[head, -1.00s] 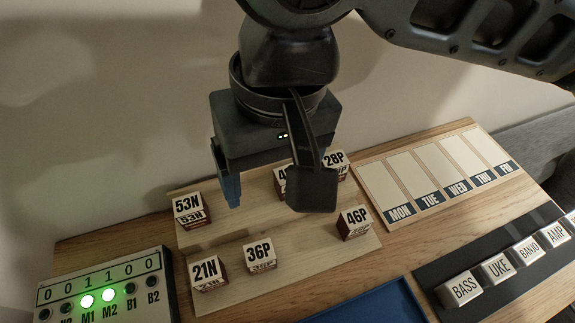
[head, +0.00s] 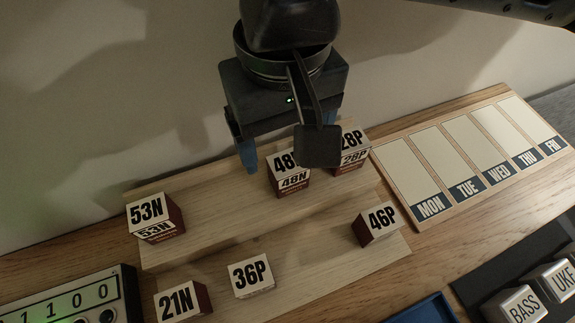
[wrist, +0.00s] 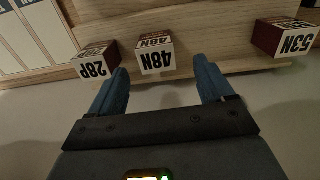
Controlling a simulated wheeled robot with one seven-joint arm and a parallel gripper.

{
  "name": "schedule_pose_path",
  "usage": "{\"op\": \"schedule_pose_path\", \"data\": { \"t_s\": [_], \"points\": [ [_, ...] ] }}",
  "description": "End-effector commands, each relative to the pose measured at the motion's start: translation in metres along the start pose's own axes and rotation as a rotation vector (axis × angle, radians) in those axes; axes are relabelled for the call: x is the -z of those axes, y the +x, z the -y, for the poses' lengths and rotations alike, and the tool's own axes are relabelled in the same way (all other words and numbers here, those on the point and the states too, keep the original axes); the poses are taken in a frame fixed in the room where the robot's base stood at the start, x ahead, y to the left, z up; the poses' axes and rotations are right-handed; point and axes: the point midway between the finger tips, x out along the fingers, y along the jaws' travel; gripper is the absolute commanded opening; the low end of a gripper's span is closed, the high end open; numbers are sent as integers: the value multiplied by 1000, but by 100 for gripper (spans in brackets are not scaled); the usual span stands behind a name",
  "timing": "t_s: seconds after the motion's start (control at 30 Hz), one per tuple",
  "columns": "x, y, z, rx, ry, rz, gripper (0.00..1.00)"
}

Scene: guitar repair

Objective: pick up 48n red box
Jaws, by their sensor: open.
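The 48N box (head: 291,182), dark red with a white label, stands on the back step of the wooden stand, its top label partly hidden by my wrist part in the head view. In the wrist view the 48N box (wrist: 155,55) lies ahead of and between the two blue fingers. My gripper (wrist: 165,85) is open and empty, apart from the box. In the head view one blue finger of my gripper (head: 247,155) shows left of the 48N box; the other is hidden.
The 28P box (head: 353,158) stands close to the right of 48N. The 53N box (head: 155,218) is farther left. The 46P (head: 377,223), 36P (head: 252,277) and 21N (head: 181,301) boxes sit on the front step. A wall rises close behind the stand.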

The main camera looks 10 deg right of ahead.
Motion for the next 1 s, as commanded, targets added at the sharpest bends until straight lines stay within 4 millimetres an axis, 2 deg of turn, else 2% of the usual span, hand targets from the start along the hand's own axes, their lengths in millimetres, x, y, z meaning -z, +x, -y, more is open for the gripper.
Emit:
{"op": "schedule_pose_path", "data": {
  "t_s": [0.53,0.83,1.0],
  "points": [
    [-1,64,-5,0,0,0,81],
    [-1,68,-4,2,0,-1,81],
    [-1,68,-4,2,0,-1,65]
  ]
}}
